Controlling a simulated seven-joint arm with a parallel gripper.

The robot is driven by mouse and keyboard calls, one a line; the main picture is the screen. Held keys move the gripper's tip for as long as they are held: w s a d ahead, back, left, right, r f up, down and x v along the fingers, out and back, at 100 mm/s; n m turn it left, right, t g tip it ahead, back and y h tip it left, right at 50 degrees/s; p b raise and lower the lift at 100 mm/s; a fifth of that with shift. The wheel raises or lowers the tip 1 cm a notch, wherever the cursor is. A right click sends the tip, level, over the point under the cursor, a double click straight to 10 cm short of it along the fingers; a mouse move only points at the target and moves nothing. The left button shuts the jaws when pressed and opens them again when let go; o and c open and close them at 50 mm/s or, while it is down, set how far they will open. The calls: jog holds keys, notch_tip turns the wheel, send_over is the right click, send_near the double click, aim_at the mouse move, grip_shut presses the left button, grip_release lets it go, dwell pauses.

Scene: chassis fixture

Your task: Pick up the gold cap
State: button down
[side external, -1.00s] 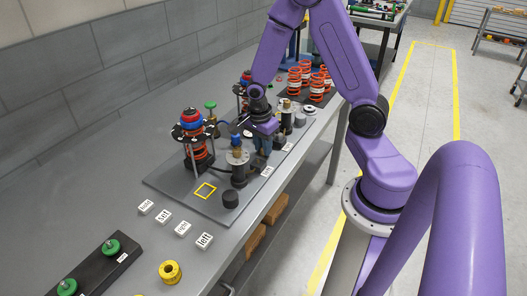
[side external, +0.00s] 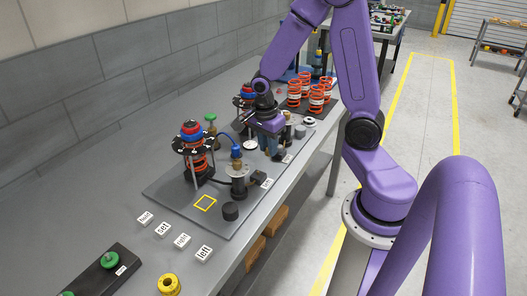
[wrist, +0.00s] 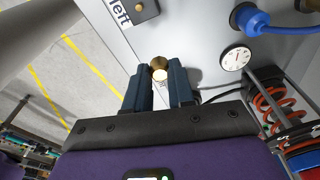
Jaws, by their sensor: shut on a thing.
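The gold cap (wrist: 159,64) shows in the wrist view, round and brassy, between the tips of my gripper's two dark fingers (wrist: 158,82). My gripper is shut on it. A pale lettered surface shows just below the cap between the fingers. In the side view my gripper (side external: 269,143) points down over the far part of the grey fixture plate (side external: 180,188). The cap cannot be made out there behind the fingers. Whether it is clear of what lies under it cannot be told.
A white dial (wrist: 237,57) and a blue plug with a cable (wrist: 250,20) are to the right of my fingers. A spring assembly (side external: 193,150) stands on the plate's left. Orange springs (side external: 316,95) stand behind. A yellow square (side external: 205,203) marks free plate.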

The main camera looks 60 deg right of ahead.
jog(key=shift+s+a+r, duration=1.7)
jog(key=shift+s+r, duration=1.95)
jog(key=shift+s, duration=1.9)
send_over(258, 174)
notch_tip(258, 174, down, 4)
jog(key=shift+a+f, duration=0.25)
jog(key=shift+f, duration=0.25)
jog(key=shift+s+f, duration=0.1)
jog(key=shift+f, duration=1.4)
jog(key=shift+f, duration=0.2)
jog(key=shift+f, duration=0.75)
jog(key=shift+f, duration=0.35)
